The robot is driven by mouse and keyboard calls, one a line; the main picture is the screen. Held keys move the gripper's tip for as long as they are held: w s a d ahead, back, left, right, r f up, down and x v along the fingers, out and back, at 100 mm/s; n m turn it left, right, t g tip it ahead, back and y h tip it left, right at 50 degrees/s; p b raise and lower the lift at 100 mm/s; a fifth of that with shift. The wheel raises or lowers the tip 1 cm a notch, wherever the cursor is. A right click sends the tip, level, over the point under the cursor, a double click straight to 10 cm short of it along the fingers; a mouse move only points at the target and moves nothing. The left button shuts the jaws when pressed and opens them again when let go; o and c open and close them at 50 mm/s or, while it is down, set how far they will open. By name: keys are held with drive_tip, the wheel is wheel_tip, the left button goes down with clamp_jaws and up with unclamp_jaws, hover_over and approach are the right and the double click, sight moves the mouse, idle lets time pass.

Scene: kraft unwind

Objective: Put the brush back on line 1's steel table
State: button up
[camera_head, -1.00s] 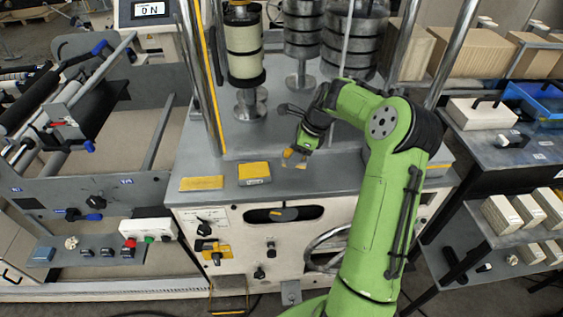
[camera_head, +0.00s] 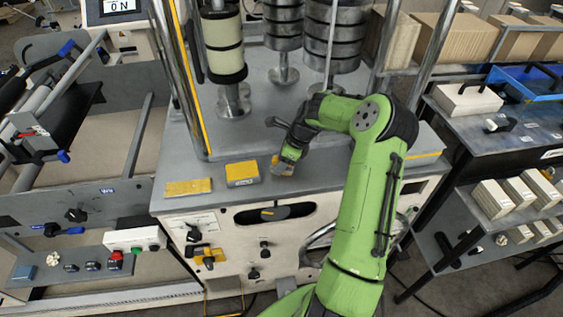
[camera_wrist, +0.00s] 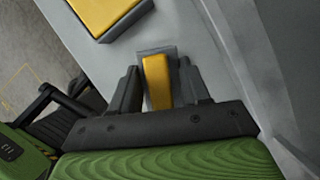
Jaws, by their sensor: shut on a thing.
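My gripper (camera_wrist: 158,90) is shut on a small tool with a yellow handle strip and a grey flat part, apparently the brush (camera_wrist: 157,75). In the head view my gripper (camera_head: 287,160) and the brush (camera_head: 281,168) are low at the front of the grey machine top (camera_head: 325,178), right of a yellow-topped block. In the wrist view the brush's grey end lies close to the grey surface; I cannot tell whether it touches. Which surface is line 1's steel table is not marked in the frames.
A yellow-topped grey block (camera_head: 242,173) and a flat yellow pad (camera_head: 188,187) lie left of my gripper. Rollers on posts (camera_head: 222,50) and stacked grey discs (camera_head: 284,30) stand behind. A dark side table (camera_head: 480,130) with a white box is at right.

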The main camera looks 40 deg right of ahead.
drive_tip(key=shift+f, duration=0.15)
drive_tip(key=o, duration=0.9)
drive_tip(key=shift+o, duration=0.2)
